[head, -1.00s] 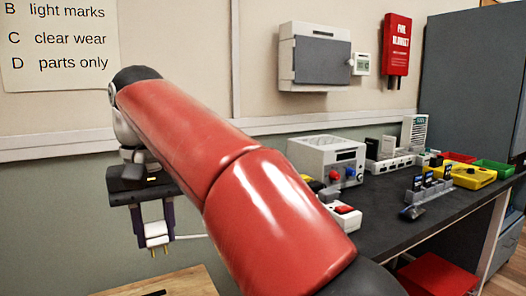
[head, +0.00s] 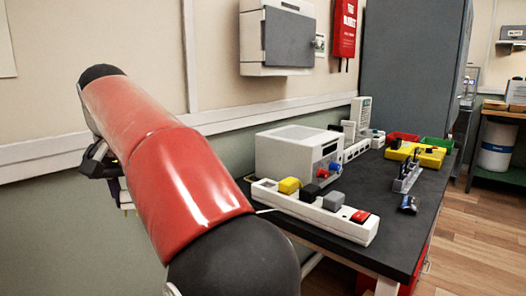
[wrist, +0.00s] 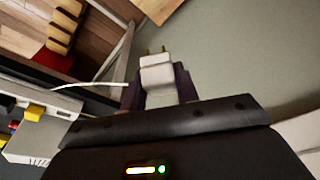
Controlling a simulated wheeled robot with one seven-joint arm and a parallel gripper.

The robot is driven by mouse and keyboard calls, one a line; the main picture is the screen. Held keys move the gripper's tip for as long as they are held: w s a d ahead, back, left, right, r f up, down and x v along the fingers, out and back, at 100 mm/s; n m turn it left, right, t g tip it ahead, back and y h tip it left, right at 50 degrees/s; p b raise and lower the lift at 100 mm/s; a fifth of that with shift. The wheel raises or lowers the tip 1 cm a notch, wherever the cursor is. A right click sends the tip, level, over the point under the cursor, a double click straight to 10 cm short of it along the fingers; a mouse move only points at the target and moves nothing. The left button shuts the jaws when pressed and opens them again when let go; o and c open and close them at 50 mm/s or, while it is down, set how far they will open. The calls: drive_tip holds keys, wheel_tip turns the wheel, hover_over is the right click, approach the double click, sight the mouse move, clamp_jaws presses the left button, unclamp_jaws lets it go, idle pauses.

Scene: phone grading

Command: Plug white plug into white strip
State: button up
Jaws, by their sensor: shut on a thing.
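The white plug (wrist: 157,75) is held between the dark fingers of my gripper (wrist: 158,88) in the wrist view, its brass pins pointing away from the gripper. The white strip (head: 310,210) lies on the near end of the dark bench, well to the right of the gripper. It carries a yellow plug (head: 289,185), a black plug (head: 310,193), a grey plug (head: 333,201) and a red switch (head: 360,216).
A white box with knobs (head: 295,155) stands behind the strip on the dark bench (head: 400,240). A grey card stand (head: 407,178), a yellow case (head: 415,153) and red and green bins are further back. Free air lies between my gripper and the bench.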

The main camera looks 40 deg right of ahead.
drive_tip(key=w+d+m+h, duration=0.2)
drive_tip(key=d+m+h, duration=0.3)
drive_tip(key=d, duration=1.4)
drive_tip(key=m+g+h+b, duration=0.1)
drive_tip(key=m+h+b, duration=0.1)
drive_tip(key=m, duration=0.4)
hover_over(272, 184)
drive_tip(key=a, duration=0.2)
drive_tip(key=shift+d+f, duration=0.1)
drive_tip(key=shift+f, duration=1.25)
drive_tip(key=shift+f+b, duration=1.4)
drive_tip(key=shift+f, duration=0.1)
drive_tip(key=o, duration=1.2)
drive_tip(key=shift+f+g, duration=0.15)
drive_tip(key=shift+g, duration=0.15)
drive_tip(key=p+v, duration=0.1)
drive_tip(key=v, duration=0.7)
drive_tip(key=shift+w+r, duration=0.1)
drive_tip(key=shift+r, duration=0.3)
